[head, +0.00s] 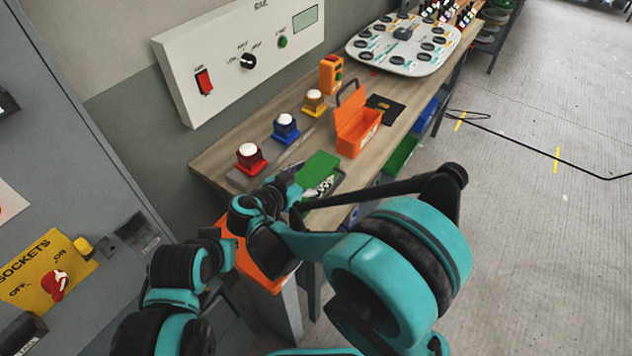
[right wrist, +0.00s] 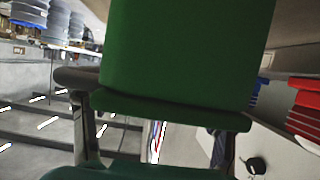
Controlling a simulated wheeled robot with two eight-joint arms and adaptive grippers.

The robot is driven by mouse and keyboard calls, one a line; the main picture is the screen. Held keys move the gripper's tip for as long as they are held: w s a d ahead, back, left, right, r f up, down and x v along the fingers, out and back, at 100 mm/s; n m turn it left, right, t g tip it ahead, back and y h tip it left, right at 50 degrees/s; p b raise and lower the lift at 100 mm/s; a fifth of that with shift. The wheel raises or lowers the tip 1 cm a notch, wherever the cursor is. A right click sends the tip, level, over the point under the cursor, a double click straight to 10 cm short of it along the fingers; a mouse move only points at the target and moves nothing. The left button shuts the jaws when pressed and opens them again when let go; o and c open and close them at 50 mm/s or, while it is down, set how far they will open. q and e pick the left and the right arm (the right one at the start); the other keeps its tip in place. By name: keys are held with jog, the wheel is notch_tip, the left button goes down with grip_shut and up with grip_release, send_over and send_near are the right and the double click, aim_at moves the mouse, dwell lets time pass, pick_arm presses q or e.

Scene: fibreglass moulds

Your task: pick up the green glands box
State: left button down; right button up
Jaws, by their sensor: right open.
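In the right wrist view the green box (right wrist: 188,50) fills the upper middle, very close to the camera. My right gripper's jaws are open, and I cannot tell whether they touch the box. My left arm shows at the lower left of the head view, but I cannot make out its gripper.
Red, blue and yellow button boxes stand along the bench (head: 215,160) by the wall. An open orange toolbox (head: 358,130) stands beyond the green box. A white panel board (head: 403,45) lies at the far end. Green and blue bins hang below the bench edge. Floor at right is mostly clear.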

jog(key=shift+s+a+r, duration=0.1)
jog(key=shift+s, duration=0.05)
jog(key=shift+c, duration=0.9)
jog(key=c, duration=1)
jog(key=shift+r, duration=0.1)
